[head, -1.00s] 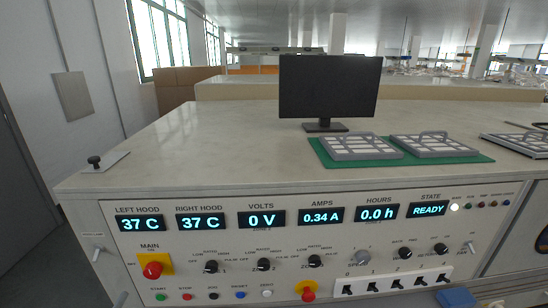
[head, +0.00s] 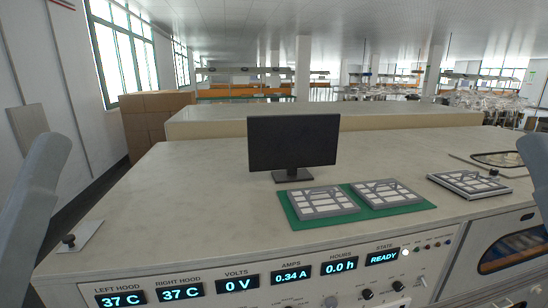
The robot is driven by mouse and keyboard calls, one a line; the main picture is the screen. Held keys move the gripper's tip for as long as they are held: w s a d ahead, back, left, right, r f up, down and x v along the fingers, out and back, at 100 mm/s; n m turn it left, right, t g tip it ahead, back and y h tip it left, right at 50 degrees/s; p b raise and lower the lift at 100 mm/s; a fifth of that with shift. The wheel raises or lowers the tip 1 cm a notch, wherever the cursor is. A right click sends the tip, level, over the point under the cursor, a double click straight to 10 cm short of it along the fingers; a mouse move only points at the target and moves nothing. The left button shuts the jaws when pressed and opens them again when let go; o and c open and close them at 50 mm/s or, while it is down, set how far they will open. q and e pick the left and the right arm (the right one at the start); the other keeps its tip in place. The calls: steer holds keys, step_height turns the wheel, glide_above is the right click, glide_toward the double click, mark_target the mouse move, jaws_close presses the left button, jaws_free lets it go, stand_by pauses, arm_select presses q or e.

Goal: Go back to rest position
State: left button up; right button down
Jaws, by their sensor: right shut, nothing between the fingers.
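A grey part of my left arm (head: 36,200) rises along the left edge in the head view; its gripper is not in view. A grey part of my right arm (head: 536,165) shows at the right edge, cut off by the frame. My right gripper is shut and empty, and its fingertips cannot be made out clearly. Both arm parts stand at the sides, and nothing is seen held.
A monitor (head: 293,142) stands on the bench top (head: 180,200). Two grey trays (head: 323,203) (head: 384,193) lie on a green mat (head: 290,212), another tray (head: 470,184) to the right. The front panel (head: 255,301) reads READY. The left bench top is mostly clear.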

step_height(320, 180, up, 32)
steer(key=p, duration=2.8)
steer(key=shift+w, duration=0.1)
step_height(320, 180, down, 61)
steer(key=b, duration=6)
steer(key=shift+r, duration=0.1)
